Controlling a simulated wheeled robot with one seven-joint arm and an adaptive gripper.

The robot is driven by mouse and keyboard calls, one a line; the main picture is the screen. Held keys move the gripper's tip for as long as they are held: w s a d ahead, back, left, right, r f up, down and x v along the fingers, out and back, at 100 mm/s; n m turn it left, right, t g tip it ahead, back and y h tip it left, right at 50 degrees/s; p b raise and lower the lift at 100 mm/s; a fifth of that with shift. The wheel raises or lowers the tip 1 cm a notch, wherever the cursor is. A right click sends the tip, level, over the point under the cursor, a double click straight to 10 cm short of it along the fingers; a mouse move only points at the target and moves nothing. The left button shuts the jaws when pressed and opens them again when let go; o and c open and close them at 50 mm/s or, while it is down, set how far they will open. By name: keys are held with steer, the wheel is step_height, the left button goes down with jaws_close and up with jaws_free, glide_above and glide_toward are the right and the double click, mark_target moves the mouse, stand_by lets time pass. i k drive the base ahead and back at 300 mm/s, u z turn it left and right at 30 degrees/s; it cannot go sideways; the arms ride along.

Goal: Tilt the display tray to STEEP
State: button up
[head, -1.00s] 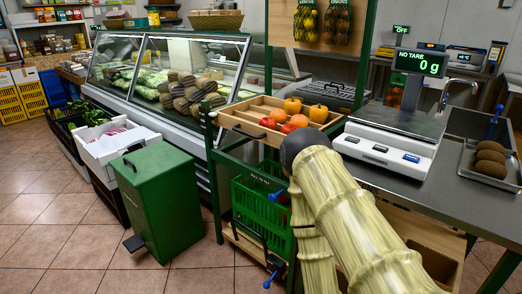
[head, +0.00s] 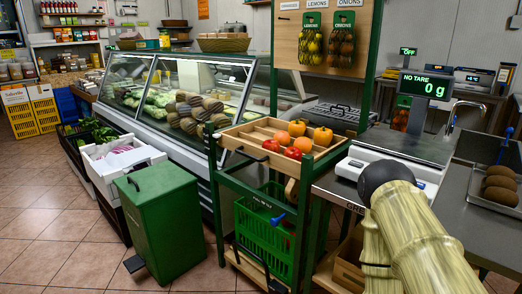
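The display tray (head: 322,153) is a shallow wooden tray with dividers on a green stand (head: 216,190). It holds orange and red round produce and has a black handle (head: 237,151) at its left front. It looks gently sloped; I see no STEEP mark. A blue-tipped lever (head: 283,216) shows below the tray; I cannot tell what it moves. My arm, with pale bamboo-like links and a dark rounded joint, is at the lower right, in front of the counter and scale. My gripper is not visible.
A green bin (head: 160,225) stands on the floor left of the stand. A green crate (head: 262,240) sits on the stand's lower level. The glass display case (head: 170,90) is behind. A scale display (head: 424,86) stands on the right counter. Tiled floor at lower left is free.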

mark_target(246, 139)
steer(key=u, duration=0.05)
steer(key=i, duration=0.25)
steer(key=u, duration=0.1)
steer(key=k, duration=0.65)
steer(key=u, duration=0.8)
steer(key=i, duration=0.95)
steer(key=u, duration=0.1)
